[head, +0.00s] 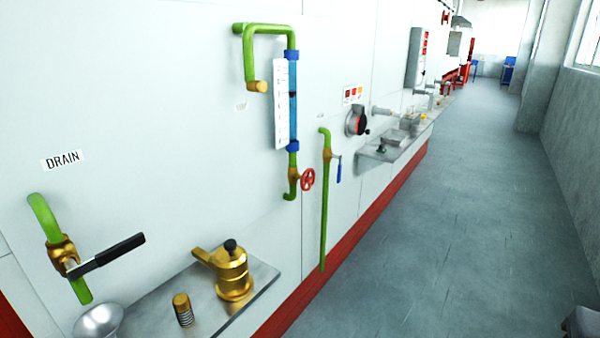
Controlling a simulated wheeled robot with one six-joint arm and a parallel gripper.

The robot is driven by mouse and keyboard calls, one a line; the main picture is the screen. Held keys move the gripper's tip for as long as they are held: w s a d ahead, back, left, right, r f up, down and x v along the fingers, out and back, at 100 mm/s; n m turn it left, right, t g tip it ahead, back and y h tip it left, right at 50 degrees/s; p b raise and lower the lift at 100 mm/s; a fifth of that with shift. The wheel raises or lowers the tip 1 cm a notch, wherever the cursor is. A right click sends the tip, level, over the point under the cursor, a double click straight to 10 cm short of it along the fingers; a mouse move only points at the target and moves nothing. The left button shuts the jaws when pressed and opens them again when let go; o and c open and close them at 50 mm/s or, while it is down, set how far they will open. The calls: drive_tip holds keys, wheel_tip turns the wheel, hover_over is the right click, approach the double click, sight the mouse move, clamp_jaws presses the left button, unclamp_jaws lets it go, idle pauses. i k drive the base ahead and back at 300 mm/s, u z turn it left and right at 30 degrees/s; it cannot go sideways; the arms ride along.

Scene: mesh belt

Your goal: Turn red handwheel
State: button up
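The small red handwheel (308,179) sits on a brass valve at the lower end of a green pipe (290,190), below the blue sight tube (293,95) with its white scale. It stands out to the right of the valve, clear of the wall. Nothing touches the handwheel. My gripper is not visible, though a dark shape (582,322) shows at the bottom right corner, and I cannot tell what it is.
A thin green pipe with a blue-handled valve (338,168) stands just right of the handwheel. A black-handled drain valve (105,255) and a metal shelf (150,312) with brass fittings are at left front. The grey floor (440,220) along the wall is clear.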

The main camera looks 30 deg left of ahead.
sight(306, 179)
drive_tip(key=u, duration=0.8)
drive_tip(key=i, duration=1.05)
drive_tip(key=u, duration=0.95)
